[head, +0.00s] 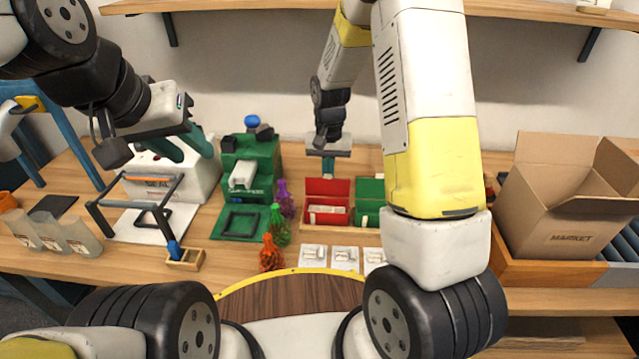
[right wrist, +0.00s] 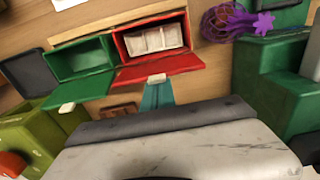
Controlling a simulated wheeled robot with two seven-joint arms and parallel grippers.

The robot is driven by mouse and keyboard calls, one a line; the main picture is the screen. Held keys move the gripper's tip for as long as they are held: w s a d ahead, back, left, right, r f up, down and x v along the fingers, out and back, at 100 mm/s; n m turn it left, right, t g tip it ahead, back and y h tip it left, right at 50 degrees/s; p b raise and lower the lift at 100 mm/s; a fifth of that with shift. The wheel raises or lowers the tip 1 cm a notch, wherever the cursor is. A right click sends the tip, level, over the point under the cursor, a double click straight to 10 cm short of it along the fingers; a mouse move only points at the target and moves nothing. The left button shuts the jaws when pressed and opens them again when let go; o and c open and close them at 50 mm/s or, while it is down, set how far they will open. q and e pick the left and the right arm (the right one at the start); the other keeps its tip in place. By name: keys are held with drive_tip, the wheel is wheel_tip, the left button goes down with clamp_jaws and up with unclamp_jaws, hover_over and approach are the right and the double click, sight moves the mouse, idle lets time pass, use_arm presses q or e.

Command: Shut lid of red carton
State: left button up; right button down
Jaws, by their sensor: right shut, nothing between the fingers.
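The red carton (head: 328,214) stands on the table with its lid (head: 326,189) open, raised at the back. The right wrist view shows the carton (right wrist: 122,44) from behind, with white packets inside and the lid (right wrist: 160,67) folded out towards my gripper. My right gripper (head: 328,168) is shut and empty, just behind the lid. In the right wrist view its teal fingertips (right wrist: 157,95) are close to the lid's pale tab; I cannot tell whether they touch. My left gripper (head: 181,147) is open and empty, above the white machine at left.
A green carton (head: 369,214) with an open lid stands right of the red one. Netted bags (head: 271,254) and a green machine (head: 252,170) are to its left. White packets (head: 345,257) lie in front. A cardboard box (head: 565,224) stands at far right.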

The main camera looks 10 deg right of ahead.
drive_tip(key=shift+s+a, duration=0.15)
drive_tip(key=shift+s, duration=0.6)
drive_tip(key=shift+r, duration=3.5)
drive_tip(key=shift+r, duration=0.1)
